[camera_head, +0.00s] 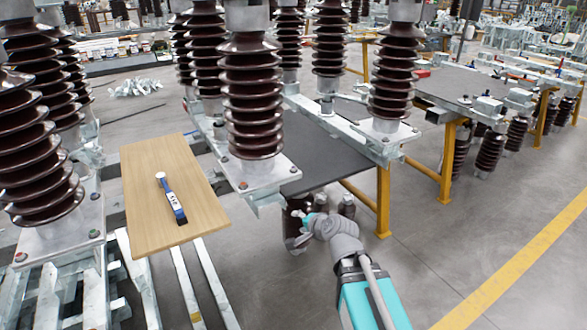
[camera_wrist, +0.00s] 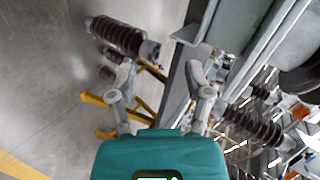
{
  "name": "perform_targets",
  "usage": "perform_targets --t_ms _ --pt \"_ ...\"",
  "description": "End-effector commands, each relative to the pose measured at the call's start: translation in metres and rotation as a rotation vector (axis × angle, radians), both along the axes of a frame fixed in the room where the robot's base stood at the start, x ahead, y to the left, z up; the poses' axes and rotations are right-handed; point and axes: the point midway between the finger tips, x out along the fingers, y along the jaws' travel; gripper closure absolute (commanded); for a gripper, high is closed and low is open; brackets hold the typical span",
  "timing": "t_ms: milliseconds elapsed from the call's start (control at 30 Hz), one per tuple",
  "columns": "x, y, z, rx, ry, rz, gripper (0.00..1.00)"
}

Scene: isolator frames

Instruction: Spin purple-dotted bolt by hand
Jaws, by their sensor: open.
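My gripper (camera_wrist: 164,72) is open and empty in the wrist view, its two grey fingers spread wide either side of a grey metal beam edge. In the head view my arm reaches in from the lower right, low beside the steel frame; the fingers cannot be made out clearly there. The front insulator's base plate (camera_head: 262,181) has small bolt heads at its corners, with a reddish one (camera_head: 243,185) at the front left. More coloured bolt heads are on the left plate (camera_head: 55,240). I cannot make out a purple dot on any bolt.
A wooden board (camera_head: 150,180) with a blue-and-white tool (camera_head: 172,199) lies at left. Brown ribbed insulators (camera_head: 251,100) stand around the frame. Yellow legs (camera_head: 383,200) support a dark table top (camera_head: 330,160). The floor at lower right (camera_head: 470,240) is clear.

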Motion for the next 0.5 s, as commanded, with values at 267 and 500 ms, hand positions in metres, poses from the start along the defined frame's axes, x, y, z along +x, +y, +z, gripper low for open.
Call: perform_targets --t_ms 267,500 --pt "-0.032 -0.067 -0.051 -0.394 0.150 0.235 0.35" --pt "-0.051 -0.105 -0.069 -0.521 0.284 0.347 0.35"
